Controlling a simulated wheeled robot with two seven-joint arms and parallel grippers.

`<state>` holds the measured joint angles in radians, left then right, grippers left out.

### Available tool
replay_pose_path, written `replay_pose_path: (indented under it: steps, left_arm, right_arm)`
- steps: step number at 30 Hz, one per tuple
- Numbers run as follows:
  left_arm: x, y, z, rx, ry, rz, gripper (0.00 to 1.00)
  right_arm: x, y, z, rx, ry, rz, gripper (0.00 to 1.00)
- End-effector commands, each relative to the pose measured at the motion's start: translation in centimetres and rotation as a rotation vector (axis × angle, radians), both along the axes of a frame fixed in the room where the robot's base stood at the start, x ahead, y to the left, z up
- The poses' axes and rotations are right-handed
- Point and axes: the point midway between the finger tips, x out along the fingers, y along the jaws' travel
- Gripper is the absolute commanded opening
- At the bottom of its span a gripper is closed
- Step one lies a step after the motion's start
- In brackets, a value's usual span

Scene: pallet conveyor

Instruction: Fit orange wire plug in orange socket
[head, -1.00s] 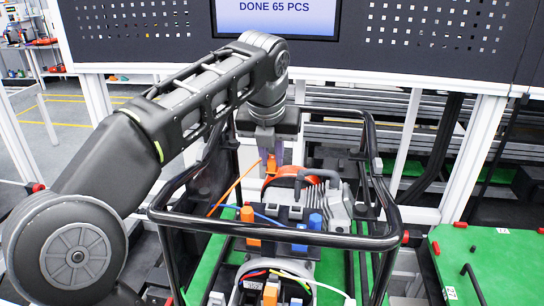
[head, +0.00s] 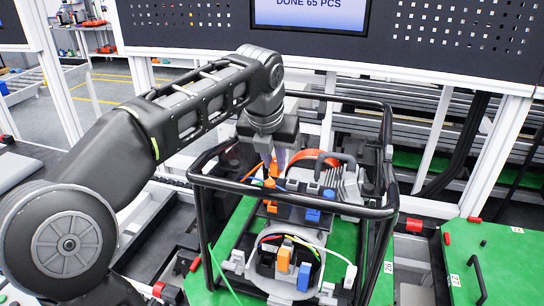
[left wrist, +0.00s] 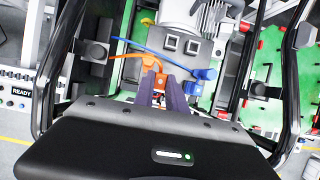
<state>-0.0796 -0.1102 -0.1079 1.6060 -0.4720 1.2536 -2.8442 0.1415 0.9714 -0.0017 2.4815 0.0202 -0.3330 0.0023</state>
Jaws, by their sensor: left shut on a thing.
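My left gripper (head: 277,163) points down inside the black tube frame and is shut on the orange wire plug (head: 273,168). In the left wrist view its two fingers (left wrist: 162,88) flank orange plastic (left wrist: 149,62), and the orange wire (left wrist: 122,60) runs off to the left. In the head view, orange blocks (head: 271,206) stand just in front of the gripper, beside blue connectors (head: 313,215). One of them may be the orange socket. The fingers hide the plug's lower end, so I cannot tell whether it touches the socket. My right gripper is in neither view.
The black tube frame (head: 290,207) surrounds the work area. A grey motor (head: 345,180) stands right of the gripper. A ring-shaped fixture (head: 283,262) with coloured wires and an orange connector is nearer. A green board (head: 490,265) lies at the right.

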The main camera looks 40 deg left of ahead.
Motion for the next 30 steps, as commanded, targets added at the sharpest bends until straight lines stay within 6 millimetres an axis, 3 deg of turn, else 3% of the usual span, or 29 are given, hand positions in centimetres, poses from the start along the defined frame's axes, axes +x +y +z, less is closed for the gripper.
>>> replay_pose_path:
  steps: [8, 13, 22, 30]
  left_arm:
    - [0.0, 0.0, -0.8, 0.0, 0.001, 0.0, 0.0]
    - [0.0, 0.0, -2.4, 0.0, 0.001, 0.0, 0.0]
    - [0.0, 0.0, -5.9, 0.0, 0.0, 0.0, 0.0]
    - [0.0, 0.0, -6.5, 0.0, 0.0, 0.001, 0.0]
  right_arm:
    - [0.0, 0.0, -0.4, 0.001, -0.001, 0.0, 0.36]
    - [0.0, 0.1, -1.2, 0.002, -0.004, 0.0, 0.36]
    - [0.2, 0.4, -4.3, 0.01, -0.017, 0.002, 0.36]
    - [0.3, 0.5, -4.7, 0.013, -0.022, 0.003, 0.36]
